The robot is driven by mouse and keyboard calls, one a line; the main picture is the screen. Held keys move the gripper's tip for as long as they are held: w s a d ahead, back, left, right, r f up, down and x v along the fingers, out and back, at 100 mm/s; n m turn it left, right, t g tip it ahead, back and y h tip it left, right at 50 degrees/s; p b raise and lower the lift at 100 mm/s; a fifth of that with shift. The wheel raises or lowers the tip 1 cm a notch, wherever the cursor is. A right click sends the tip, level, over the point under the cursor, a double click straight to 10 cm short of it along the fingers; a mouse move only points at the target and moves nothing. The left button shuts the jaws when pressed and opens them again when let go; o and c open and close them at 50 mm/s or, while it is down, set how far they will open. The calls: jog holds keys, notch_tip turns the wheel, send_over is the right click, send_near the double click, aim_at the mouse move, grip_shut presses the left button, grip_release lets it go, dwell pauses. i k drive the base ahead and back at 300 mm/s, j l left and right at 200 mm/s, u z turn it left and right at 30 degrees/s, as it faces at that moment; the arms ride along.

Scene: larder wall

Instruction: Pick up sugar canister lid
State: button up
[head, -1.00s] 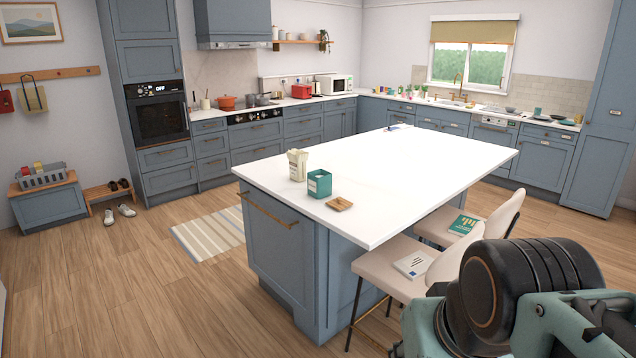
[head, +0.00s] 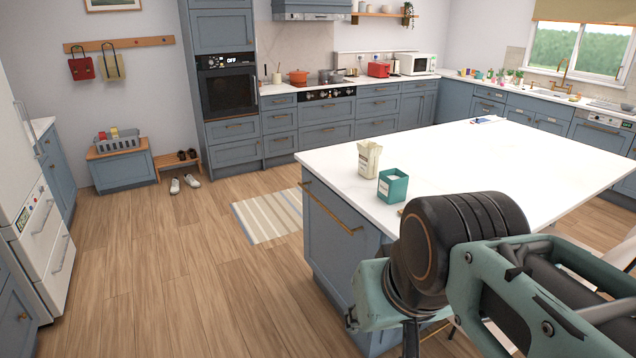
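A teal open-topped canister (head: 392,186) stands on the near left part of the white island top (head: 480,155). A cream container (head: 368,159) stands just behind it to the left. A small flat wooden piece, possibly the sugar canister lid, lay in front of the teal canister in the earlier view. Now at most a tan sliver of it (head: 401,212) shows beside my arm, which hides the rest. I cannot read the canister labels. My arm crosses the lower right of the head view, in front of the island. My gripper's fingers are not in view.
The wooden floor (head: 170,270) left of the island is open, with a striped rug (head: 268,216) beside the island. White shoes (head: 185,184) and a bench (head: 120,165) stand by the back wall. A white fridge (head: 30,190) stands at the left edge.

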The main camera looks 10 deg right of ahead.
aim_at(392, 183)
jog(key=i+j+u, duration=0.15)
jog(key=i, duration=0.95)
jog(key=i+l+z, duration=0.1)
jog(key=i+z, duration=0.65)
jog(key=z, duration=0.2)
